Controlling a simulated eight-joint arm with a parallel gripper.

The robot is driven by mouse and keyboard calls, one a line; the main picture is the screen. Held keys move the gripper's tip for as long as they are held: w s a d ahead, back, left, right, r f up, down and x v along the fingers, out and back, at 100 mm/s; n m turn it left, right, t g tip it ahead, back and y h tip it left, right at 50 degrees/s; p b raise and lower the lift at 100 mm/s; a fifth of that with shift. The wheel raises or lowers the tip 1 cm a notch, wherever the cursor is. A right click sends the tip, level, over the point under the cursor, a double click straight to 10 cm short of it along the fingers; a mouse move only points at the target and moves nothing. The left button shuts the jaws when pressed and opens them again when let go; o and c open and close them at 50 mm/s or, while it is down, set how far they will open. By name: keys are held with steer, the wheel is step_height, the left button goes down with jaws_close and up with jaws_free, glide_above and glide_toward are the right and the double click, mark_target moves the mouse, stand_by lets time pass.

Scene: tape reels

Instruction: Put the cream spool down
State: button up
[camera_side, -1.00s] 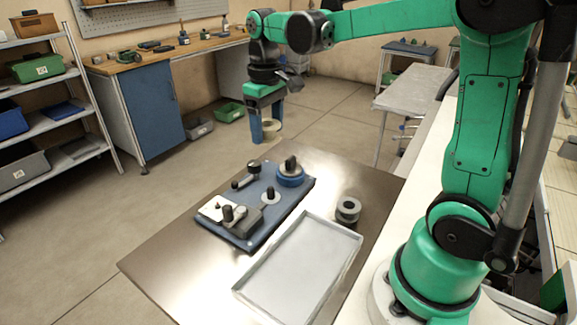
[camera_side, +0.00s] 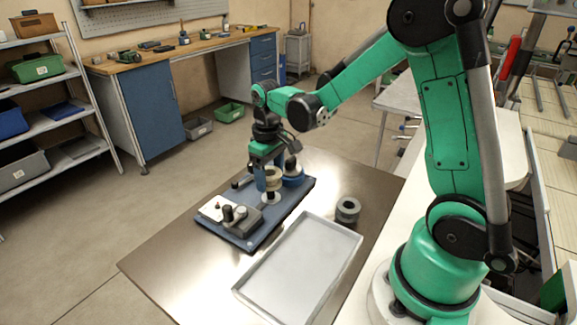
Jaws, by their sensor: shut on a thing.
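The cream spool (camera_side: 273,178) is held between the blue fingers of my gripper (camera_side: 267,180). My gripper is shut on the spool and points down. A grey block with dark knobs (camera_side: 240,216) stands at the plate's near end.
A shallow white tray (camera_side: 346,243) lies on the brown table (camera_side: 172,256) in front of the plate. The table's left part is bare.

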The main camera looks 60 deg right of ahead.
steer(key=shift+f, duration=0.1)
steer(key=shift+f, duration=0.5)
steer(key=o, duration=1.2)
